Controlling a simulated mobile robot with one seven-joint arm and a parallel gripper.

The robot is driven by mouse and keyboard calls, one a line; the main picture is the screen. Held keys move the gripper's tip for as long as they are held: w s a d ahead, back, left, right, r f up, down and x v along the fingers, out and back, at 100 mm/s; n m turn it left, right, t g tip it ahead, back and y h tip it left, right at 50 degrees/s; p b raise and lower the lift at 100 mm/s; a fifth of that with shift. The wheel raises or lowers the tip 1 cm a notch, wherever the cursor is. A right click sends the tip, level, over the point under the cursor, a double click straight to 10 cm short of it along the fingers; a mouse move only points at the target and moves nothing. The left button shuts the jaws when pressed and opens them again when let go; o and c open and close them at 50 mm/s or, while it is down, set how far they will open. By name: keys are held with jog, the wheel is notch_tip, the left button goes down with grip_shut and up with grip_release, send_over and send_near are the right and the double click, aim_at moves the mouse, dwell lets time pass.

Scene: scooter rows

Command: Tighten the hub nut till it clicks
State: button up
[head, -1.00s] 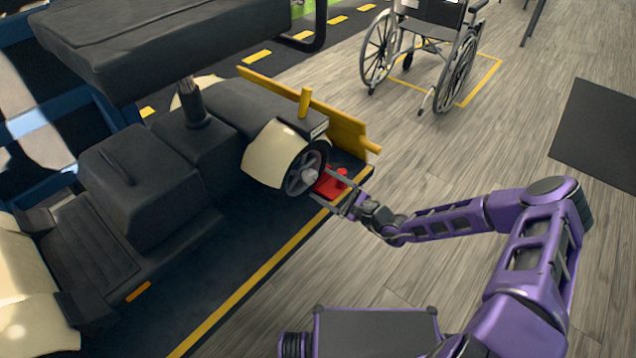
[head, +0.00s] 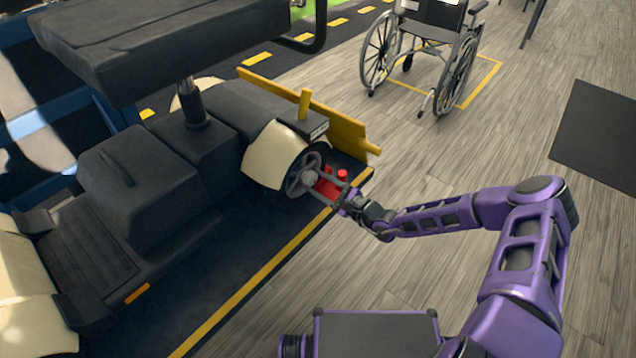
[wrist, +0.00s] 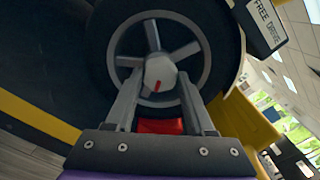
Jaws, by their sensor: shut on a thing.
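The hub nut (wrist: 160,74) is a pale grey hex cap with a red mark, at the centre of the spoked wheel (wrist: 124,47) in the wrist view. The wheel also shows in the head view (head: 292,180), under a cream fender at the scooter's rear. My gripper (head: 318,180) reaches the hub from the right. In the wrist view its two fingers stand on either side of the nut, shut on it. The nut is mostly hidden by the fingers in the head view.
A red object (head: 328,188) lies beside the wheel, below my gripper. A yellow lever (head: 304,103) and a yellow rail (head: 345,131) stand behind it. A label reading "FREE DRIVE" (wrist: 266,22) is above right. A wheelchair (head: 425,50) stands farther back.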

grip_shut()
jog(key=shift+m, duration=0.3)
jog(key=m+p, duration=0.2)
jog(key=m, duration=0.8)
jog(key=shift+p, duration=0.4)
jog(key=m, duration=0.5)
jog(key=shift+m, duration=0.4)
jog(key=m, duration=0.5)
jog(key=shift+m, duration=0.3)
